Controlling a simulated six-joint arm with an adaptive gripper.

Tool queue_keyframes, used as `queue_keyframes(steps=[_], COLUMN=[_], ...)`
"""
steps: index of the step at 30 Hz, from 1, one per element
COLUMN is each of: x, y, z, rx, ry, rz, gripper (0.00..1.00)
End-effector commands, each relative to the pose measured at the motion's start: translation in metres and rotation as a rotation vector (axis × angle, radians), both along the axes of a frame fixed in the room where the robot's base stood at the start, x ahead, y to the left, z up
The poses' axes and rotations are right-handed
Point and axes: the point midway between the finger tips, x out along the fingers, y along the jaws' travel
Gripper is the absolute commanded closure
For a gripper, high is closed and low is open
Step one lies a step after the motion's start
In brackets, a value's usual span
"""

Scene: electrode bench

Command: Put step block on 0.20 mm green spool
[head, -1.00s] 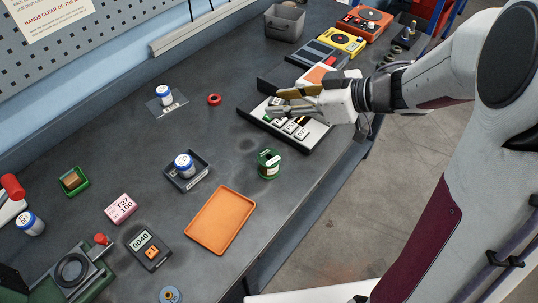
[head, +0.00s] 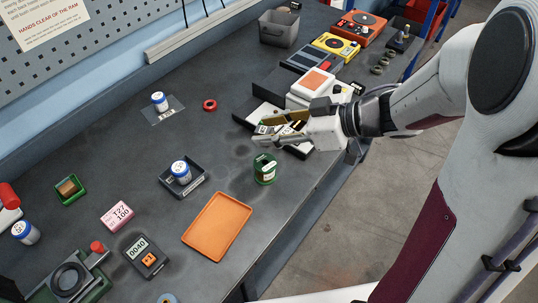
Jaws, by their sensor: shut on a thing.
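The green spool (head: 264,170), a short cylinder with a pale label, stands upright on the bench right of the middle. My gripper (head: 262,131) is behind it, low over the front part of a dark-edged tray (head: 246,123) of small labelled blocks. Its fingers are closed around a small pale piece with dark markings (head: 264,129), apparently the step block. The fingers cover much of it, so its shape cannot be made out. The piece is apart from the green spool in the picture. The 0.20 mm marking is too small to read.
An orange tray (head: 217,227) lies in front of the spool. A blue-and-white spool (head: 181,170) sits in a dark tray to the left; another (head: 160,101) stands on a clear plate. A red ring (head: 210,104) lies behind. Bench surface around the green spool is clear.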

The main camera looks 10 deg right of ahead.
Motion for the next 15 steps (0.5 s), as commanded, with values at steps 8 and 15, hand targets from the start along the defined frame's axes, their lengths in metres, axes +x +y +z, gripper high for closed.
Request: queue_keyframes(steps=[8, 15], x=[0.0, 0.0], y=[0.0, 0.0], z=[-0.032, -0.043], rx=[0.001, 0.0], ry=[0.003, 0.0], rz=[-0.001, 0.0], gripper=[1.0, 1.0])
